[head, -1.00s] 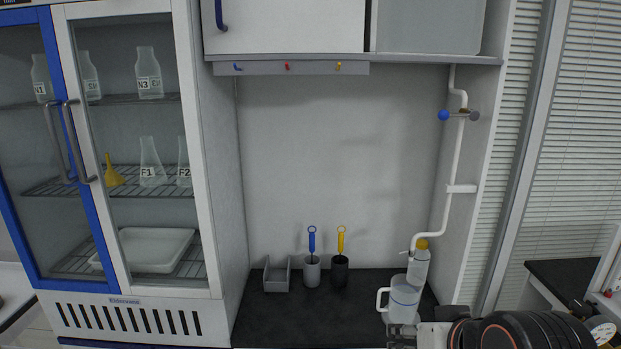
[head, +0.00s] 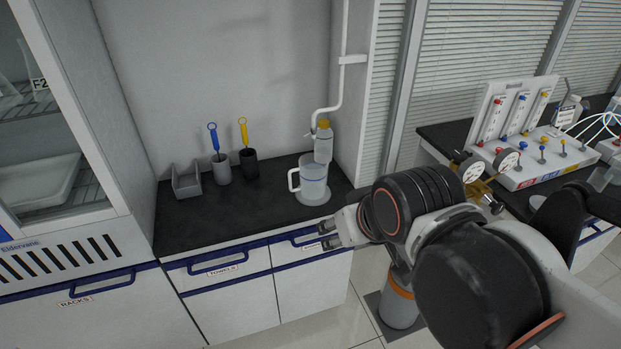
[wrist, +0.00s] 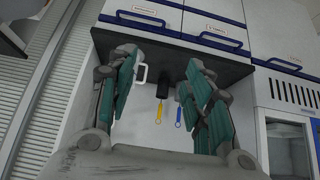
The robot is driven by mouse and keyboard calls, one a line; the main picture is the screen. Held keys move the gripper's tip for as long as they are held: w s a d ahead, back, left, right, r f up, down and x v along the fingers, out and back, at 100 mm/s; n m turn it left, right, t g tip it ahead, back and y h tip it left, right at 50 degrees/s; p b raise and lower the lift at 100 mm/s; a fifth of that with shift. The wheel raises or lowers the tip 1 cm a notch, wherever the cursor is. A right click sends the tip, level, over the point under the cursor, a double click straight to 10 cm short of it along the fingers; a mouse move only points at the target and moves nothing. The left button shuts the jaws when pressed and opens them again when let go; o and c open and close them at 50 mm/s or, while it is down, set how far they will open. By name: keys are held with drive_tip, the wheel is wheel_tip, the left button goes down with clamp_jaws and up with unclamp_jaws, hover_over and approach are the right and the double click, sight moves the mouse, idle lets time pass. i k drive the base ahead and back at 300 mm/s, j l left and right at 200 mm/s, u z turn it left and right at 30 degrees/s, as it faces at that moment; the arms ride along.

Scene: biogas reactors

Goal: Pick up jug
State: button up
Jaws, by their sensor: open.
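The jug (head: 313,180) is clear to whitish with a white handle on its left side. It stands upright on a pale round base or disc at the right end of the black counter, below the tap pipe. In the wrist view only its handle (wrist: 140,74) shows clearly, and my left-hand finger hides much of the rest. My gripper (head: 327,234) is open and empty, near the counter's front edge, in front of the jug and apart from it. The wrist view shows its two green-padded fingers (wrist: 165,84) spread wide.
A bottle with a yellow cap (head: 323,142) stands or hangs just behind the jug. A grey cup with a blue brush (head: 222,170), a black cup with a yellow brush (head: 248,162) and a grey holder (head: 187,181) stand left. The counter's middle (head: 240,215) is clear.

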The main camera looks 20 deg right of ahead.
sight(308, 179)
drive_tip(key=i+l, duration=0.1)
drive_tip(key=l, duration=0.4)
drive_tip(key=i+l, duration=0.1)
drive_tip(key=l, duration=0.4)
drive_tip(key=i+l, duration=0.1)
drive_tip(key=l, duration=0.45)
drive_tip(key=j+u, duration=0.05)
